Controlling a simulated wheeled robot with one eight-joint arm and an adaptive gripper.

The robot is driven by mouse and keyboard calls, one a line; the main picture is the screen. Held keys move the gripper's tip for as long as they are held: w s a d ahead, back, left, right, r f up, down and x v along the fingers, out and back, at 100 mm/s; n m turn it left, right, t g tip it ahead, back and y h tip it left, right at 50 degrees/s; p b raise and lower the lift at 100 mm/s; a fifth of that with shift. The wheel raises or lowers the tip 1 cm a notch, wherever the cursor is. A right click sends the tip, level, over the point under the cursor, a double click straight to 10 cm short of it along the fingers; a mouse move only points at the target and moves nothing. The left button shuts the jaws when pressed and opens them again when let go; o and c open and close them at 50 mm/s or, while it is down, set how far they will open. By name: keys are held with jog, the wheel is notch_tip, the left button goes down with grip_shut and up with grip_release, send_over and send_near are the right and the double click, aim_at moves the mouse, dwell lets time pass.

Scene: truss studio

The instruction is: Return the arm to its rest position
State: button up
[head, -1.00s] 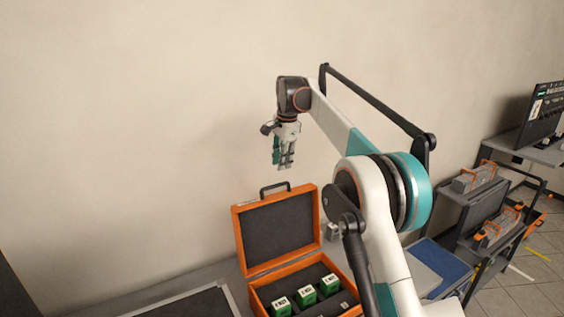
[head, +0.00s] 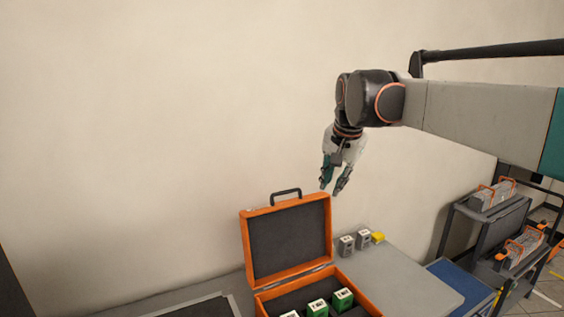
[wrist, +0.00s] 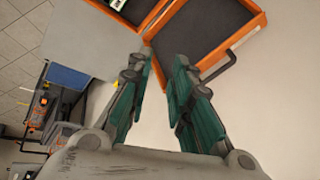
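My gripper (head: 335,190) hangs pointing down in front of the wall, above and to the right of the open case lid in the head view. Its two teal fingers are apart with nothing between them. In the wrist view the fingers of my gripper (wrist: 160,65) also stand apart and empty. My arm reaches in from the right side of the head view, its upper link nearly level. The rest position itself is not marked in any view.
An orange case (head: 285,272) stands open on the grey table (head: 405,285), with several green-and-white blocks (head: 343,299) inside. Grey blocks (head: 346,246) and a yellow one (head: 378,238) are behind it. A dark cart (head: 480,225) with orange-handled boxes stands at the right.

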jog(key=s+d+f+n+t+b, duration=0.1)
jog(key=s+d+f+n+b, duration=0.1)
jog(key=s+f, duration=0.6)
jog(key=s+d+f+n+t+b, duration=0.1)
jog(key=s+f+b, duration=0.3)
jog(key=s+f, duration=0.4)
jog(key=s+d+f+n+b, duration=0.3)
jog(key=s+f, duration=0.6)
jog(key=s, duration=0.6)
jog(key=shift+s+d+n+t+h, duration=0.35)
jog(key=shift+d+n+t+h, duration=0.05)
jog(key=shift+d+n, duration=0.1)
